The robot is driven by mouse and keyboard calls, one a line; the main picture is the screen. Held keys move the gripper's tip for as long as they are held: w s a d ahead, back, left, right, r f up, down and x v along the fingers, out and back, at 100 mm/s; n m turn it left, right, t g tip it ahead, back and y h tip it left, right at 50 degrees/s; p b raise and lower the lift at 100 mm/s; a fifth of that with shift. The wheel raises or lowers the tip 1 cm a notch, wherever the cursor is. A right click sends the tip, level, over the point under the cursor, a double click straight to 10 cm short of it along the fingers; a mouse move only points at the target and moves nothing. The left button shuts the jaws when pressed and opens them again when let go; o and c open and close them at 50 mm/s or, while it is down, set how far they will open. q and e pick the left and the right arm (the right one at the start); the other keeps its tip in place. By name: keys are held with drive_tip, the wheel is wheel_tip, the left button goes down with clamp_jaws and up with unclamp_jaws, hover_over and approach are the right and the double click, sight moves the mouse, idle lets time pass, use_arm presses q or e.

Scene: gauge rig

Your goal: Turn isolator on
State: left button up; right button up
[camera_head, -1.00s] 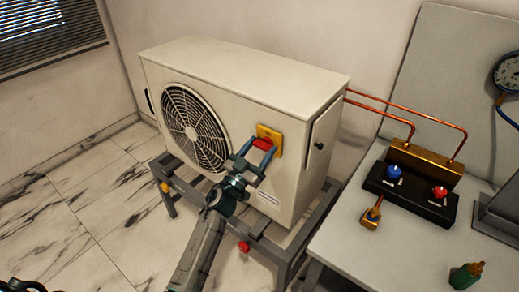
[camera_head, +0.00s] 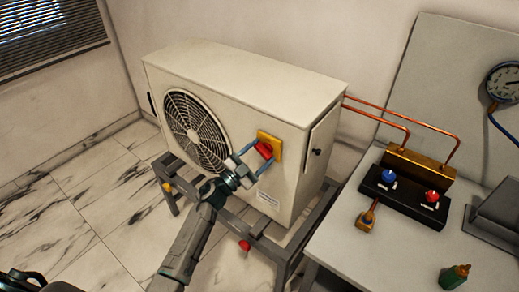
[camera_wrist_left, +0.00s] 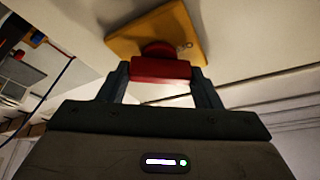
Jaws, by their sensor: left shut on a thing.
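The isolator is a yellow plate (camera_head: 276,142) with a red handle (camera_head: 264,150) on the front of the cream outdoor unit (camera_head: 240,88). My left gripper (camera_head: 261,154) is at the handle, one finger on each side, shut on it. In the left wrist view the red handle (camera_wrist_left: 160,70) lies between the two fingers, and the yellow plate (camera_wrist_left: 185,32) is behind it. The handle sits slanted on the plate in the head view.
The unit stands on a grey metal frame (camera_head: 282,249) with a red knob (camera_head: 244,245) below. At right, a table (camera_head: 345,235) holds a black manifold block (camera_head: 408,197) with blue and red knobs, and a green bottle (camera_head: 454,276). Copper pipes (camera_head: 405,112) run between unit and block.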

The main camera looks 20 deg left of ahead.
use_arm(q)
drive_tip(key=m+g+p, duration=0.1)
drive_tip(key=m, duration=0.1)
drive_tip(key=m+g+p, duration=0.1)
drive_tip(key=m, duration=0.1)
drive_tip(key=shift+r+m+h, duration=0.2)
drive_tip(key=shift+m+h, duration=0.2)
drive_tip(key=m+g+p, duration=0.1)
drive_tip(key=m, duration=0.1)
drive_tip(key=m+g+p, duration=0.1)
drive_tip(key=m+p, duration=0.1)
drive_tip(key=m, duration=0.1)
drive_tip(key=shift+m+p, duration=0.3)
drive_tip(key=shift+m+g+p, duration=0.5)
drive_tip(key=shift+m+p, duration=0.1)
drive_tip(key=shift+m, duration=0.5)
drive_tip(key=shift+f+y, duration=0.15)
drive_tip(key=shift+y, duration=0.15)
drive_tip(key=o, duration=0.9)
drive_tip(key=shift+c, duration=0.2)
drive_tip(key=shift+o, duration=0.7)
drive_tip(key=shift+s, duration=0.1)
